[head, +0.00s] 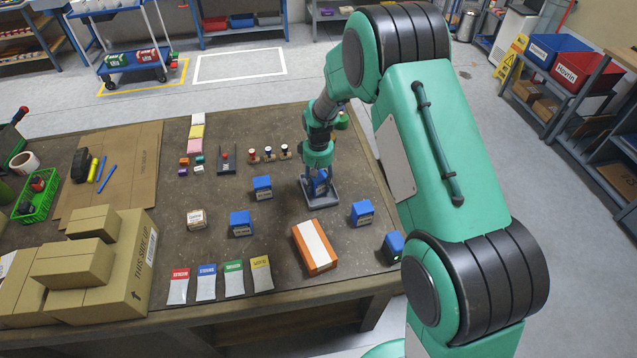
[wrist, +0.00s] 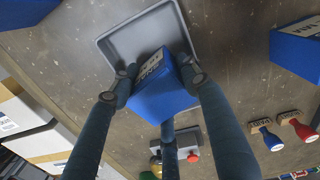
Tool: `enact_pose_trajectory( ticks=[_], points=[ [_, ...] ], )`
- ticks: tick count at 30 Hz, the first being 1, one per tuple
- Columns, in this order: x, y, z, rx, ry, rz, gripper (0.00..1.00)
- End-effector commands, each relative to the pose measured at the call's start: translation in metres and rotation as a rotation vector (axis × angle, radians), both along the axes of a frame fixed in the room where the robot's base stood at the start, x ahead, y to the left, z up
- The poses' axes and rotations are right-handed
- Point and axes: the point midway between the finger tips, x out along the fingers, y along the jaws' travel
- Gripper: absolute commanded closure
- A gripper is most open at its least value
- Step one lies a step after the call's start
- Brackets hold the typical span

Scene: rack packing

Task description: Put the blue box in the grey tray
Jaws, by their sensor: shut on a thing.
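My gripper (head: 319,172) points down at the grey tray (head: 322,204) in the head view. It is shut on a blue box (wrist: 162,98), with one finger on each side in the wrist view. The same blue box (head: 320,184) shows partly behind the fingers in the head view. The box looks tilted in the wrist view and overlaps the near part of the tray (wrist: 111,56). The visible part of the tray is empty. I cannot tell whether the box touches the tray floor.
Other blue boxes stand around the tray: left (head: 262,188), front left (head: 240,224), right (head: 361,213) and far right (head: 394,247). An orange and white box (head: 314,248) lies in front. Stamps (head: 268,154) stand behind. Cardboard boxes (head: 95,262) fill the left front.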

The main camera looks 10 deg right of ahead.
Motion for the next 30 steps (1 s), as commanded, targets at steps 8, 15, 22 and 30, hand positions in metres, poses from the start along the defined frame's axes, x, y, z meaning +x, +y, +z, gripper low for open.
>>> enact_pose_trajectory(
  ticks=[8, 15, 22, 30],
  points=[
    [0.000, 0.000, -0.003, 0.000, 0.000, 0.000, 0.46],
    [0.000, 0.000, -0.001, 0.000, 0.000, 0.000, 0.46],
    [0.000, 0.000, 0.013, 0.000, -0.001, 0.000, 0.46],
    [0.001, 0.000, 0.052, 0.000, -0.002, 0.000, 0.46]
  ],
)
